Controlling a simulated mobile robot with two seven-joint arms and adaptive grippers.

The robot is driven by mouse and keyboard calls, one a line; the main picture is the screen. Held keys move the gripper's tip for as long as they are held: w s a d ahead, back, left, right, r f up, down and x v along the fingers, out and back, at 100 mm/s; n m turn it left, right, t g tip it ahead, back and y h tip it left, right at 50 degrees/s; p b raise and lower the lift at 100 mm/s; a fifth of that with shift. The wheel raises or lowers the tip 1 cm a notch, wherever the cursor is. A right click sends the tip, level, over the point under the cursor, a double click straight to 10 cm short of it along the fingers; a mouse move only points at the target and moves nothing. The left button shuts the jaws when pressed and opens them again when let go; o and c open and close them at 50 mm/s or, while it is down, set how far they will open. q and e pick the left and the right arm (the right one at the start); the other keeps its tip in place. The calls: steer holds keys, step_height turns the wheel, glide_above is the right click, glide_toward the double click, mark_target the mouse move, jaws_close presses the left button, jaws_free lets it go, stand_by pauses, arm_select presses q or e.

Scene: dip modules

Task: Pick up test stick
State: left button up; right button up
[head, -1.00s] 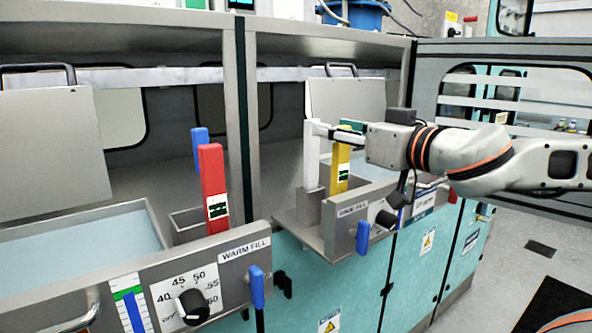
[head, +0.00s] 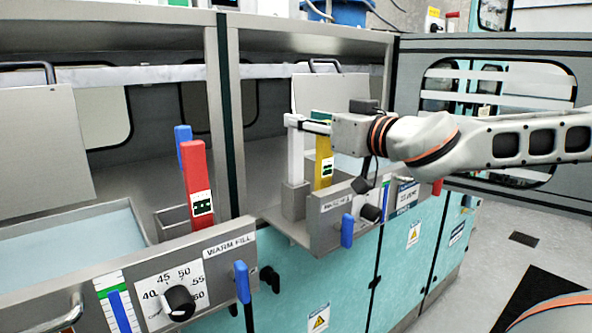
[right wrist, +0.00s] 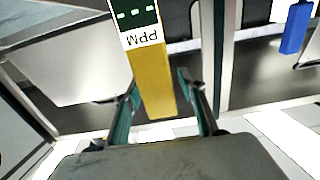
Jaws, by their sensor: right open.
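The yellow test stick (head: 324,168) stands upright at the rinse fill unit, with a green and white label on it. In the right wrist view the yellow stick (right wrist: 157,85) shows its upside-down PPM label, and its end lies between my two fingers. My right gripper (right wrist: 165,100) is open, with a gap on both sides of the stick. In the head view the right gripper (head: 308,123) is at the stick's top and partly hides it. A white upright post (head: 295,155) stands just left of it, close to the fingertips. My left gripper is out of view.
A red stick (head: 194,165) and a blue one (head: 182,142) stand at the warm fill unit on the left. Valve handles and knobs stick out from both front panels. Metal frame posts (head: 228,120) rise between the bays.

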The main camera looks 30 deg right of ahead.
steer(key=shift+w+a+f, duration=0.1)
steer(key=shift+w+a, duration=0.05)
steer(key=shift+w, duration=0.85)
steer(key=shift+w+a, duration=0.15)
steer(key=shift+w, duration=0.8)
steer(key=c, duration=1.1)
